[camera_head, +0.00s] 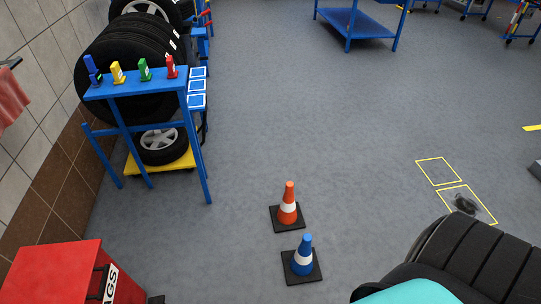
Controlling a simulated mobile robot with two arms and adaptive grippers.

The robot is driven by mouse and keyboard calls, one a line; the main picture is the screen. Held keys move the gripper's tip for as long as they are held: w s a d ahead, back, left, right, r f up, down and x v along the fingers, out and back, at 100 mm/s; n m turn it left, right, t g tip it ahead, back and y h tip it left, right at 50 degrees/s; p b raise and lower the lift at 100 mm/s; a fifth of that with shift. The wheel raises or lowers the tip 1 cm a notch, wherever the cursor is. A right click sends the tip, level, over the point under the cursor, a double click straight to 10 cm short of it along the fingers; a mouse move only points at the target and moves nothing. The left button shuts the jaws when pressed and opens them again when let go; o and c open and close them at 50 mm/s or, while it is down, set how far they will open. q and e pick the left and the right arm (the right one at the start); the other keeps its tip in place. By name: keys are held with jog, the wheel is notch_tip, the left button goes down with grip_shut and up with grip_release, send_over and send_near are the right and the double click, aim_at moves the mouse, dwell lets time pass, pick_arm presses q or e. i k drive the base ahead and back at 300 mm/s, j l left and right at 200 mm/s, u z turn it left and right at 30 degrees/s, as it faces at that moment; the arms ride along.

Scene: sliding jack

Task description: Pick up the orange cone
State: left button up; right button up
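The orange cone (288,204) stands upright on the grey floor in the lower middle of the head view. It has a white band and a square black base. A blue cone (303,255) with a white band stands just in front of it, also on a black base. The two cones are close together. Neither of my grippers shows in this view.
A blue rack (150,87) with tires and small coloured items stands at left. A red cabinet (58,273) is at lower left. Large black tires (480,258) fill the lower right. Yellow floor squares (437,171) lie at right. The floor behind the cones is clear.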

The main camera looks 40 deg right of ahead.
aim_at(286, 216)
jog(key=i+l+z, duration=0.15)
jog(key=i+z, duration=0.15)
jog(key=i, duration=0.45)
jog(key=i+z, duration=0.3)
jog(key=i, duration=0.4)
jog(key=i+j+u, duration=0.1)
jog(key=i+u, duration=0.25)
jog(key=i, duration=0.3)
jog(key=i+l+u, duration=0.1)
jog(key=i+u, duration=0.3)
jog(key=i, duration=0.25)
jog(key=z, duration=0.45)
jog(key=i+j+z, duration=0.1)
jog(key=z, duration=0.4)
jog(key=j+z, duration=0.1)
jog(key=z, duration=0.35)
jog(key=i+j+z, duration=0.1)
jog(key=z, duration=0.35)
jog(key=j+z, duration=0.1)
jog(key=z, duration=0.4)
